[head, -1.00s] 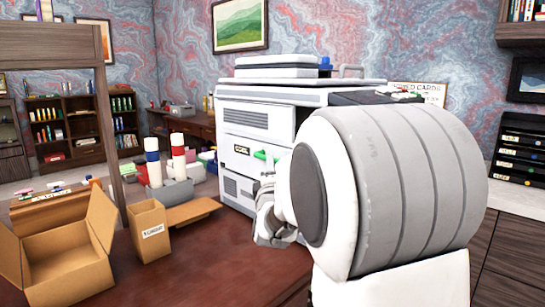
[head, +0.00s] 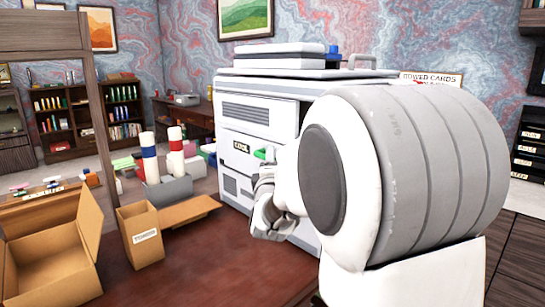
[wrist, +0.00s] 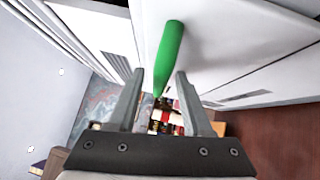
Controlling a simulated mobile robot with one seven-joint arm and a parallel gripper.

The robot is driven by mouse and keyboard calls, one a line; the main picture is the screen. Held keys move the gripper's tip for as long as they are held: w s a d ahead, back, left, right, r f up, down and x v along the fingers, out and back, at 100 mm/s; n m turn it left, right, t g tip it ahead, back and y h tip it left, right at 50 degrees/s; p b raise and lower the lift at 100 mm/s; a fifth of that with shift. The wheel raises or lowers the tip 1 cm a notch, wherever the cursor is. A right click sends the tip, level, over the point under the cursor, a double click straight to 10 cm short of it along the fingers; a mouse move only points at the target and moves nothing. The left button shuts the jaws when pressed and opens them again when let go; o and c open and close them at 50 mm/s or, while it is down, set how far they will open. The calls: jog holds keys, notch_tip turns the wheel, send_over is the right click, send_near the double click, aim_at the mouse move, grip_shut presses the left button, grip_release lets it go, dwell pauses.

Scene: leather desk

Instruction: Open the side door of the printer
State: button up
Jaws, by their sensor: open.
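The printer (head: 238,138) is a large white machine with vents on its side, standing on the dark red desk. A green handle (head: 262,153) shows on its side beside my arm. In the wrist view the green handle (wrist: 170,55) is a bar standing out from a white panel, the side door (wrist: 225,40). My gripper (wrist: 168,78) is open, with one finger on each side of the handle's lower part in that view. I cannot tell whether the fingers touch it. The door looks closed, as far as it shows. My arm hides much of the printer in the head view.
An open cardboard box (head: 50,255) and a smaller box (head: 140,236) stand at the left of the desk (head: 195,250). Red and blue banded rolls (head: 149,158) stand in a grey holder behind them. Desk surface between boxes and printer is mostly clear.

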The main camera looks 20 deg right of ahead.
jog(key=shift+w+d, duration=0.1)
jog(key=shift+w, duration=0.15)
grip_shut()
jog(key=shift+r, duration=0.1)
dwell(1.4)
